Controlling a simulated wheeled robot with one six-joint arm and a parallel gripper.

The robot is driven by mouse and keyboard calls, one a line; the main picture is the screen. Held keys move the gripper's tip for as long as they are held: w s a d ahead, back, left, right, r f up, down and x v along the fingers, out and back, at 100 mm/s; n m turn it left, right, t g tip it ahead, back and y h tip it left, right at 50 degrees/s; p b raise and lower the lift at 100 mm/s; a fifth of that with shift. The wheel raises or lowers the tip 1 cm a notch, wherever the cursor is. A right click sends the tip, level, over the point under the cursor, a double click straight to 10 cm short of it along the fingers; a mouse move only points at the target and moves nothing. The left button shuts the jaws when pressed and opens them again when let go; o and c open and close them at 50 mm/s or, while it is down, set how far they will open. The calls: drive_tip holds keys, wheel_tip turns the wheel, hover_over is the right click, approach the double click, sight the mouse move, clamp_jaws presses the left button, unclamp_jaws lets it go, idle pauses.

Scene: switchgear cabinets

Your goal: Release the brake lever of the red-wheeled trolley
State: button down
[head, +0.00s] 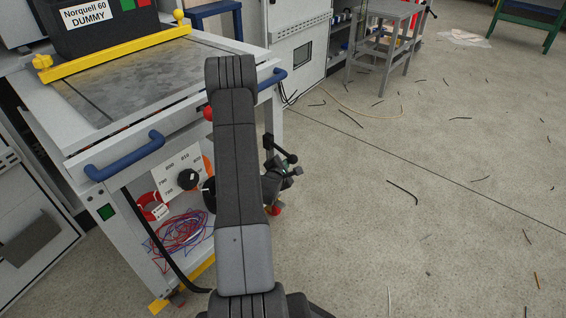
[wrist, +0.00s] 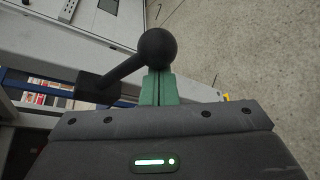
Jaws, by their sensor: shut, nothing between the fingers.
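The trolley (head: 262,66) is a light grey frame with blue handles at the left in the head view. A small red wheel (head: 275,210) shows low at its right corner, partly hidden by my arm. A black lever with a ball end (head: 292,158) sticks out from the trolley's right side. In the wrist view the ball knob (wrist: 157,47) and its rod run from the lower left to the upper middle. My gripper (wrist: 159,84) has green fingers shut together with nothing between them. Their tips are right at the ball's underside in the picture; touching or just apart, I cannot tell. In the head view my gripper (head: 284,172) is small beside the lever.
A black box marked Norquell 60 DUMMY (head: 100,25) sits on the trolley top behind a yellow bar (head: 120,55). Red and blue wires (head: 180,233) lie on its lower shelf. The floor at the right is open, with scattered wire scraps.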

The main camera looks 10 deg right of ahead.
sight(287, 156)
drive_tip(key=r, duration=0.1)
drive_tip(key=r+p, duration=0.2)
drive_tip(key=r, duration=0.1)
drive_tip(key=shift+s+d, duration=0.25)
drive_tip(key=r+p, duration=0.1)
drive_tip(key=r, duration=0.1)
drive_tip(key=r+p, duration=0.1)
drive_tip(key=shift+w+a+r+p, duration=0.1)
drive_tip(key=shift+w+a+p, duration=0.15)
drive_tip(key=shift+w+p, duration=0.1)
drive_tip(key=shift+w+r, duration=0.15)
drive_tip(key=shift+r, duration=0.1)
